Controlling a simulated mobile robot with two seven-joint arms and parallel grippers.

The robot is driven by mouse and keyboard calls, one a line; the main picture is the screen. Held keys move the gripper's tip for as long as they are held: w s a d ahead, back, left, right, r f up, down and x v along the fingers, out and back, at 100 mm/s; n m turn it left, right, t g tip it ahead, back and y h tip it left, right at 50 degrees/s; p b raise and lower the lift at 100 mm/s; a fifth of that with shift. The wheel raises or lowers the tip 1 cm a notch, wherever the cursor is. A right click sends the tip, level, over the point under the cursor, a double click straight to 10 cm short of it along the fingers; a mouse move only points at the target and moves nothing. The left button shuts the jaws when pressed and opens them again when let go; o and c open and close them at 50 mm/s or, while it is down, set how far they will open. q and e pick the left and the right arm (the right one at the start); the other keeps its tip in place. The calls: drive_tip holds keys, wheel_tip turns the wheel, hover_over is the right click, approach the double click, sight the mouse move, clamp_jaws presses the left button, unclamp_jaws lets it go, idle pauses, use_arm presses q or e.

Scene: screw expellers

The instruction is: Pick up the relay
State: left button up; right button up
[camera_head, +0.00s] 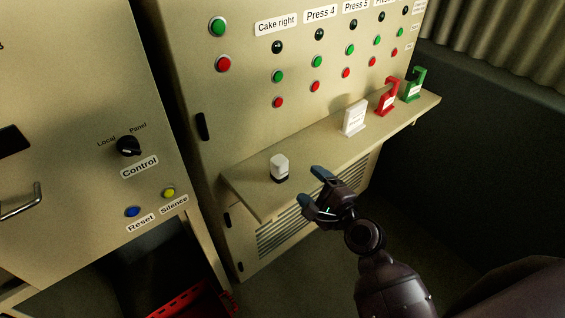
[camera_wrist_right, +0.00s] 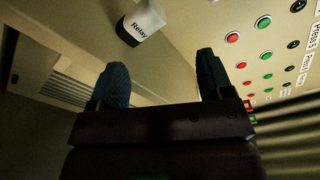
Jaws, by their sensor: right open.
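The relay (camera_head: 279,166) is a small white block with a dark base. It stands upright on the shelf (camera_head: 244,183) of the control cabinet, near the shelf's left end. In the right wrist view the relay (camera_wrist_right: 142,22) shows its "Relay" label, ahead of the fingers and toward the upper left. My right gripper (camera_head: 313,189) is open and empty, to the right of the relay and apart from it. Its two blue fingertips also show in the right wrist view (camera_wrist_right: 162,75). My left gripper is not in view.
A white tag holder (camera_head: 354,118), a red one (camera_head: 387,97) and a green one (camera_head: 412,85) stand farther right on the shelf. The cabinet panel (camera_head: 238,110) with green and red buttons rises behind. Another panel with a Control knob (camera_head: 129,146) stands at left. The shelf around the relay is clear.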

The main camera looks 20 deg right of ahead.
sight(285, 166)
drive_tip(key=w+a+m, duration=0.1)
drive_tip(key=m, duration=0.3)
drive_tip(key=w+a+m+y, duration=0.1)
drive_tip(key=w+m, duration=0.1)
drive_tip(key=m, duration=0.1)
drive_tip(key=w+a+m, duration=0.1)
drive_tip(key=w+m, duration=0.1)
drive_tip(key=m, duration=0.2)
drive_tip(key=shift+w+f+m, duration=0.15)
drive_tip(key=shift+f+m, duration=0.1)
drive_tip(key=shift+m, duration=0.05)
drive_tip(key=shift+x, duration=2.6)
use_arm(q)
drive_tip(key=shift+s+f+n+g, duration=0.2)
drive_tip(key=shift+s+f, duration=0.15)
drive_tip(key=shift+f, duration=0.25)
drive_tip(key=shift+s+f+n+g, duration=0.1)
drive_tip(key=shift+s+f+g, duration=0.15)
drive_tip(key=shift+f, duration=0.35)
use_arm(e)
drive_tip(key=shift+r, duration=0.1)
drive_tip(key=shift+c, duration=0.3)
drive_tip(key=shift+d, duration=0.1)
drive_tip(key=c, duration=1)
